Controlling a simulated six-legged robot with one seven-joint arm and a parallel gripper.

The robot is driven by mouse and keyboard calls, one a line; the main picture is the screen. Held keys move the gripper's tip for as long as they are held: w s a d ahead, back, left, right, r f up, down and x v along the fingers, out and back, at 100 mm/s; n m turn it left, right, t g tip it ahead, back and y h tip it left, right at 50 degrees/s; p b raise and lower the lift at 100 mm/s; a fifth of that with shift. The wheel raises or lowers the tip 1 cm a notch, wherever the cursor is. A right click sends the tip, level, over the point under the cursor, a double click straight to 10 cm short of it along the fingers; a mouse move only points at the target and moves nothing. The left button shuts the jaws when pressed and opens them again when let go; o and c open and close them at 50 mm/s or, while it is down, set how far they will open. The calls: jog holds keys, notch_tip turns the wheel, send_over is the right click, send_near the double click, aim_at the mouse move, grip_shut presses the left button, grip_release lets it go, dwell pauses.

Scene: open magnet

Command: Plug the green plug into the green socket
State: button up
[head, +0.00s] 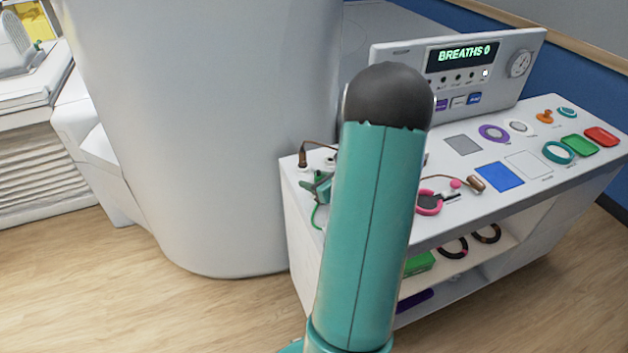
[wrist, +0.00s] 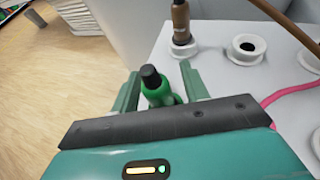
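The green plug (wrist: 158,92), with a black end, shows in the wrist view between the two green fingers of my gripper (wrist: 160,88). I cannot tell whether both fingers touch it. In the head view my gripper (head: 319,187) is at the left end of the white console, small and partly behind my arm. A green cord (head: 316,216) hangs below it. The wrist view shows a white-ringed socket with a dark hole (wrist: 246,48), apart from the plug. I cannot make out which socket is the green one.
A brown plug (wrist: 181,22) stands in a white ring, with another ring cut off at right. A pink cord (wrist: 290,90) crosses the console top (head: 460,212). A large white column (head: 210,150) stands left of the console. A panel (head: 450,75) reads "BREATHS 0".

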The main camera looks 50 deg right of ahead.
jog(key=v, duration=1.3)
jog(key=shift+s+a+r, duration=0.15)
jog(key=shift+s, duration=0.2)
jog(key=w+a+r+n+g+y, duration=0.2)
jog(key=w+a+r+n+y, duration=0.25)
jog(key=a+n, duration=0.5)
jog(key=w+a+r+n+g+y, duration=0.3)
jog(key=w+a+n, duration=0.25)
jog(key=a, duration=0.65)
jog(key=s+a+r+n+g+h, duration=0.1)
jog(key=s+a+r+n+h, duration=0.1)
jog(key=a+n, duration=0.7)
jog(key=s+a+r+n+g+h, duration=0.1)
jog(key=s+a+r+n+h, duration=0.2)
jog(key=a+r+n, duration=0.3)
jog(key=s+a+n, duration=0.1)
jog(key=a+n, duration=0.2)
jog(key=n, duration=0.4)
jog(key=shift+s+r+n+g+h, duration=0.3)
jog(key=shift+s+r+g+h, duration=0.05)
jog(key=shift+g, duration=0.05)
